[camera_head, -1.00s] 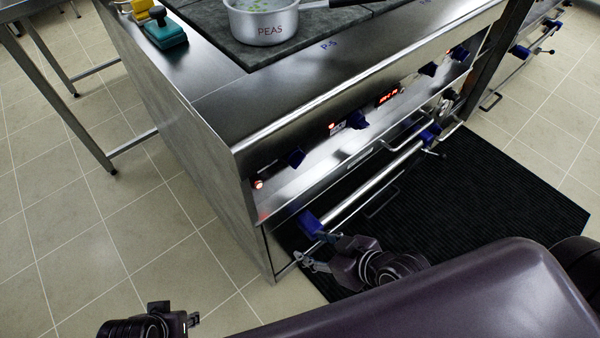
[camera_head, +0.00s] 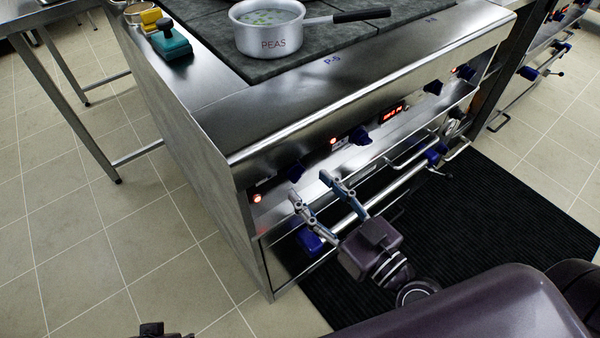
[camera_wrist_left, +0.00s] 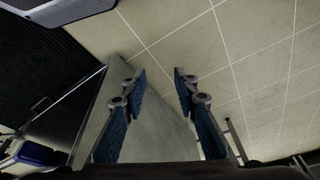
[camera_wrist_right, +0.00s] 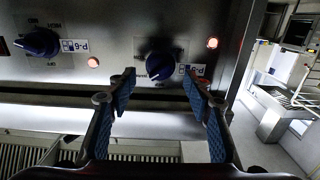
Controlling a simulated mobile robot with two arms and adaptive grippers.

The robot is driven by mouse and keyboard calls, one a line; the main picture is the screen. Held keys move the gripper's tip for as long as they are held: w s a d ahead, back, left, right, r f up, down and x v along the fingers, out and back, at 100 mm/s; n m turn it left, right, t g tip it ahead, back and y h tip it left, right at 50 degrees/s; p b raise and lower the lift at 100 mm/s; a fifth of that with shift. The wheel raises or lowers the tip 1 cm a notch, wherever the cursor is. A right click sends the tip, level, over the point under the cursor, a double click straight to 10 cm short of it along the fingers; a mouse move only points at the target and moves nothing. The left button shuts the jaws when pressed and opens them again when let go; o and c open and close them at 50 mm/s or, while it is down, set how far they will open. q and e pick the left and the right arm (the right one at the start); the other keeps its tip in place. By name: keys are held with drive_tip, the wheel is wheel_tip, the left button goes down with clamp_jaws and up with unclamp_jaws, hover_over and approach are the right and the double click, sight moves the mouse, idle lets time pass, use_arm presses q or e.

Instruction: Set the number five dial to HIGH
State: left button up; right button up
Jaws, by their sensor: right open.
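Several dark blue dials sit on the steel stove front. The leftmost dial (camera_head: 295,172) also shows in the right wrist view (camera_wrist_right: 160,65), upside down with a small P label beside it. I cannot surely read its number or setting. A second dial (camera_head: 360,135) also shows in the right wrist view (camera_wrist_right: 38,42). A P-5 mark (camera_head: 331,60) is on the stove's top edge. My right gripper (camera_head: 311,187) is open and empty, its fingertips just short of the leftmost dial. My left gripper (camera_wrist_left: 160,75) is open and empty; only a bit shows at the head view's bottom edge.
A steel rail (camera_head: 375,200) with blue valve handles runs below the panel. A pot of peas (camera_head: 268,30) stands on the stovetop. Red lamps (camera_head: 257,198) glow beside dials. A black mat (camera_head: 500,215) covers the floor; tiles are clear at left.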

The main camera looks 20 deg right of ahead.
sight(300, 175)
drive_tip(key=shift+p+x, duration=0.5)
drive_tip(key=shift+x, duration=1.8)
use_arm(q)
drive_tip(key=x, duration=0.5)
drive_tip(key=shift+s+f, duration=0.1)
drive_tip(key=shift+s, duration=0.35)
use_arm(e)
drive_tip(key=shift+c, duration=0.4)
drive_tip(key=c, duration=1.1)
